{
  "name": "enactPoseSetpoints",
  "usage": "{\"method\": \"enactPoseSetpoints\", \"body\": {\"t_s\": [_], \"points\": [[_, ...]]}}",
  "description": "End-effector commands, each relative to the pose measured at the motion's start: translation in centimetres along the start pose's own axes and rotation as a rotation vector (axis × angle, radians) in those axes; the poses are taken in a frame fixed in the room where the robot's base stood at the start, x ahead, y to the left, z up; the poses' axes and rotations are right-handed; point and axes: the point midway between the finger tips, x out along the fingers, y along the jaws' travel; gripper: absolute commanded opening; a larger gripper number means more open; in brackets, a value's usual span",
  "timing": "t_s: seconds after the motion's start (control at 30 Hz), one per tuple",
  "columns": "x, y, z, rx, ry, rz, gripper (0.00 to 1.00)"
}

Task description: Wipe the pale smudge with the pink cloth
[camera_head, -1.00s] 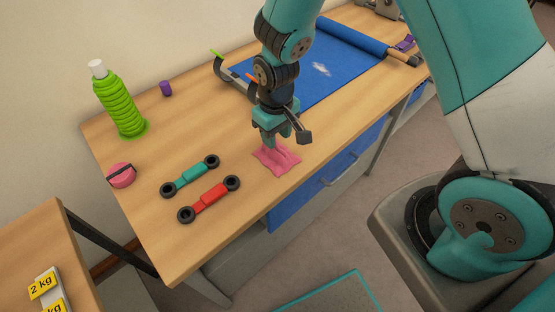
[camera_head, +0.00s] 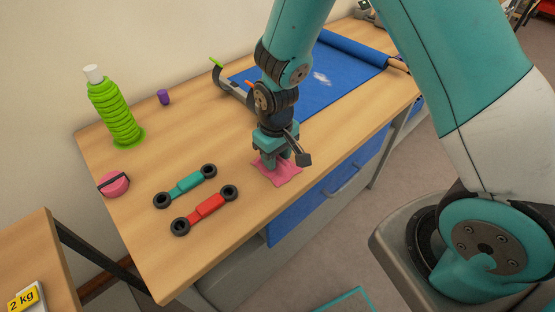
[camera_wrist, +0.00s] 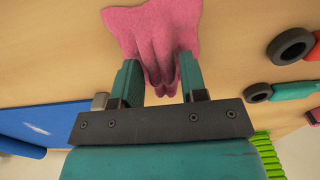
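The pink cloth (camera_head: 283,173) lies crumpled on the wooden table near its front edge. It also shows in the wrist view (camera_wrist: 153,32), with a raised fold between the two fingers. My gripper (camera_head: 272,162) points down at the cloth. In the wrist view my gripper (camera_wrist: 160,82) has its fingers apart, one on each side of the fold, with a gap left of the fold. The pale smudge (camera_head: 322,78) is a whitish patch on the blue mat (camera_head: 345,90) at the back right. The smudge also shows in the wrist view (camera_wrist: 37,129).
A teal dumbbell-like bar (camera_head: 186,186) and a red one (camera_head: 207,206) lie left of the cloth. A grey curved item (camera_head: 231,84) lies by the mat's left edge.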

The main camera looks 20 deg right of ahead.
Motion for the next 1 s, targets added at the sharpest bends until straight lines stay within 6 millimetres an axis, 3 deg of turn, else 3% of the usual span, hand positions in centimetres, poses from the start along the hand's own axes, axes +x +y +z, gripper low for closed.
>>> {"method": "enactPoseSetpoints", "body": {"t_s": [0.07,0.13,0.23,0.27,0.37,0.57,1.0], "points": [[0.0,0.0,0.0,0.0,0.0,0.0,0.35],[0.0,0.0,0.0,0.0,0.0,0.0,0.19],[0.0,0.0,0.0,0.0,0.0,0.0,0.19],[0.0,0.0,0.0,0.0,0.0,0.0,0.24],[0.0,0.0,0.0,0.0,0.0,0.0,0.02],[-0.5,0.0,0.0,0.0,0.0,0.0,0.01],[-4.3,0.0,0.0,0.0,0.0,0.0,0.01]]}}
